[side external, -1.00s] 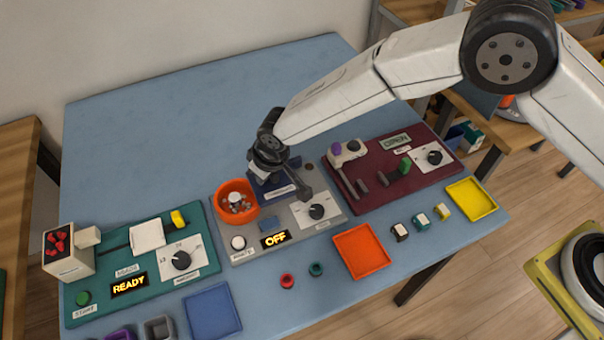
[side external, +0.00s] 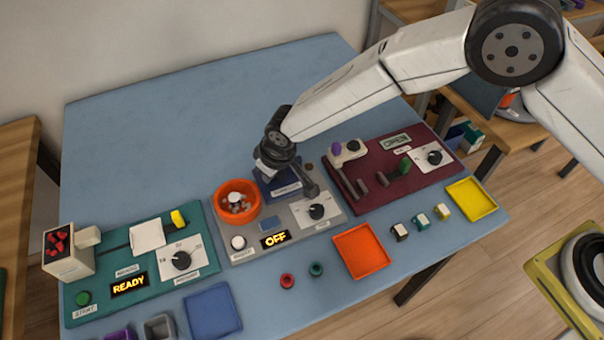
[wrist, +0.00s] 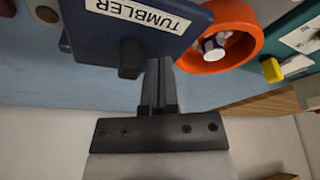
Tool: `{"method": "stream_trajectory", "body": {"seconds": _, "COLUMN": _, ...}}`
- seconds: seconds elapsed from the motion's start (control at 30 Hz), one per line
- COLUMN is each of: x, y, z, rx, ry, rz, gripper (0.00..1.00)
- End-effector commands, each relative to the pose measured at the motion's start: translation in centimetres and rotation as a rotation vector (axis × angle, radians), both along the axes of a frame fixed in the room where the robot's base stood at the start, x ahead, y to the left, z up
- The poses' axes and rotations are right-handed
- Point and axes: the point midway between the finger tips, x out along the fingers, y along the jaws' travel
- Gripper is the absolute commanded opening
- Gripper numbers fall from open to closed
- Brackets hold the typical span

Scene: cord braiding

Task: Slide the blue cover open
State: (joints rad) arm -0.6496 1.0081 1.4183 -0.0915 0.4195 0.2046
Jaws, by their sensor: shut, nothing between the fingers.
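The blue cover (side external: 280,187) is a dark blue plate with a white TUMBLER label, at the back of the grey panel (side external: 243,252). In the wrist view the cover (wrist: 90,45) fills the upper left, with a dark knob (wrist: 130,62) at its lower edge. My gripper (wrist: 157,85) is shut and empty, its two fingers together just right of the knob there. I cannot tell whether they touch it. In the side view my gripper (side external: 310,188) is low over the panel, and my wrist hides part of the cover.
An orange bowl (side external: 222,205) with small pale pieces stands left of the cover. The grey panel also has a dial (side external: 316,211) and an OFF display (side external: 275,239). A maroon panel (side external: 400,190) lies to the right and a green panel (side external: 110,305) to the left.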

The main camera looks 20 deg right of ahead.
Motion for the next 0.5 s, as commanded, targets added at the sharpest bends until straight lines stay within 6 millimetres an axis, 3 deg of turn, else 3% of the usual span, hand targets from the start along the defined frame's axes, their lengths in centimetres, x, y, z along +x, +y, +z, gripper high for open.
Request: {"method": "stream_trajectory", "body": {"seconds": 0.5, "x": 0.0, "y": 1.2, "z": 0.0, "rx": 0.000, "ry": -0.001, "rz": 0.001, "gripper": 0.00}}
